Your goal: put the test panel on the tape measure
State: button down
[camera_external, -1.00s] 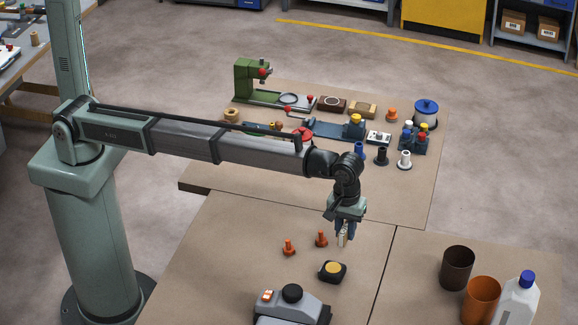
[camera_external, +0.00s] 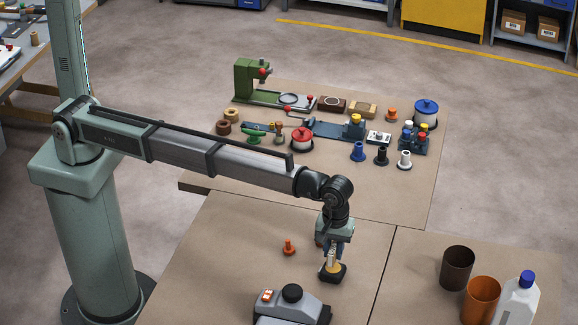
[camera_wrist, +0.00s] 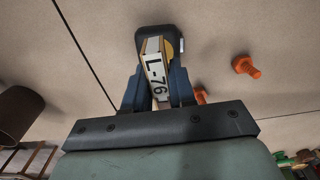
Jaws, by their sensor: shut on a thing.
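The test panel (camera_external: 331,257) is a slim pale piece. In the wrist view the panel (camera_wrist: 158,80) shows a white face marked "L-76" with yellowish edges. My gripper (camera_external: 332,247) is shut on it and points down, and the panel hangs upright between the blue fingers. The tape measure (camera_external: 331,276) is a black rounded case with a yellow disc. It lies on the bench directly below, with its disc partly hidden by the panel. In the wrist view the tape measure (camera_wrist: 172,31) shows past the panel's far end. I cannot tell whether they touch.
An orange bolt-shaped piece (camera_external: 289,247) stands left of the gripper. A grey device with a black knob (camera_external: 291,293) stands in front. A brown cup (camera_external: 457,268), an orange cup (camera_external: 481,299) and a white bottle (camera_external: 516,300) stand at the right. Parts crowd the back bench.

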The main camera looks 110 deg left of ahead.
aim_at(333, 259)
jog(key=shift+f, duration=1.8)
jog(key=c, duration=0.9)
grip_release()
jog(key=shift+f, duration=0.1)
notch_tip(333, 259, up, 12)
jog(key=shift+r, duration=0.15)
jog(key=shift+d, duration=0.1)
